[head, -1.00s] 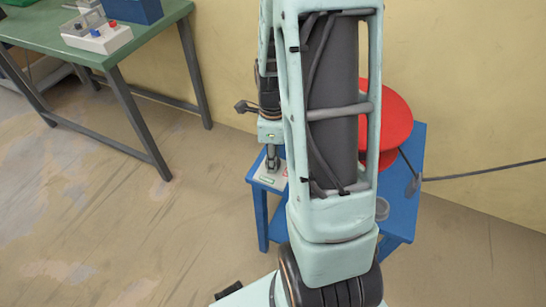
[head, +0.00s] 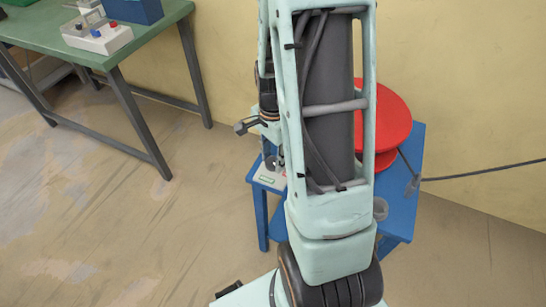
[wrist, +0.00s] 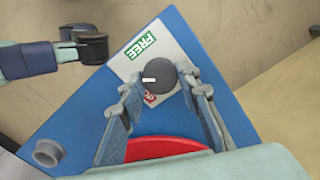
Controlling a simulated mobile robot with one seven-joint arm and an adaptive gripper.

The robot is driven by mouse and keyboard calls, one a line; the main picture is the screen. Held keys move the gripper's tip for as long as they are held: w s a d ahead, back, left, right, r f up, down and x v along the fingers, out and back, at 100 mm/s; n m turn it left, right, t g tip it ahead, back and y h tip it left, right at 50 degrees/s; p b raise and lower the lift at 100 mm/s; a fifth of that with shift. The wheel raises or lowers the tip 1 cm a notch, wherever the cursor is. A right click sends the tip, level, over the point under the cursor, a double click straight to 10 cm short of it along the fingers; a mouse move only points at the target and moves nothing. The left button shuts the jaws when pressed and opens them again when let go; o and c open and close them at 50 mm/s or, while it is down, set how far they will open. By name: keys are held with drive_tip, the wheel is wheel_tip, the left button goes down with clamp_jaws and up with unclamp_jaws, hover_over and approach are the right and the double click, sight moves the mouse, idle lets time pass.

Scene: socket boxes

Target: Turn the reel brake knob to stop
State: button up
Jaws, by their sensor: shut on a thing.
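The brake knob (wrist: 158,78) is a dark round cap on a pale plate (wrist: 172,47) at the corner of the blue stand. Its white pointer mark faces left in the wrist view, between the green FREE label (wrist: 140,46) and a red label (wrist: 149,99). The red label is partly hidden by the knob and a finger. My gripper (wrist: 160,83) is shut on the knob, one finger on each side. In the head view my gripper (head: 274,163) is down at the plate (head: 265,178), and the knob is hard to make out.
The red reel (head: 391,115) sits on the blue stand (head: 404,190), right behind my arm. A dark cable (head: 480,172) runs off to the right. A grey cup-like part (wrist: 47,153) stands on the blue top. A green table (head: 60,40) with boxes is at the left.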

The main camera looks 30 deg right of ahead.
sight(273, 161)
drive_tip(key=n, duration=0.3)
drive_tip(key=shift+n, duration=2.3)
drive_tip(key=o, duration=1.2)
drive_tip(key=shift+c, duration=0.2)
drive_tip(key=shift+r, duration=0.1)
wheel_tip(273, 161, up, 12)
drive_tip(key=shift+w, duration=0.1)
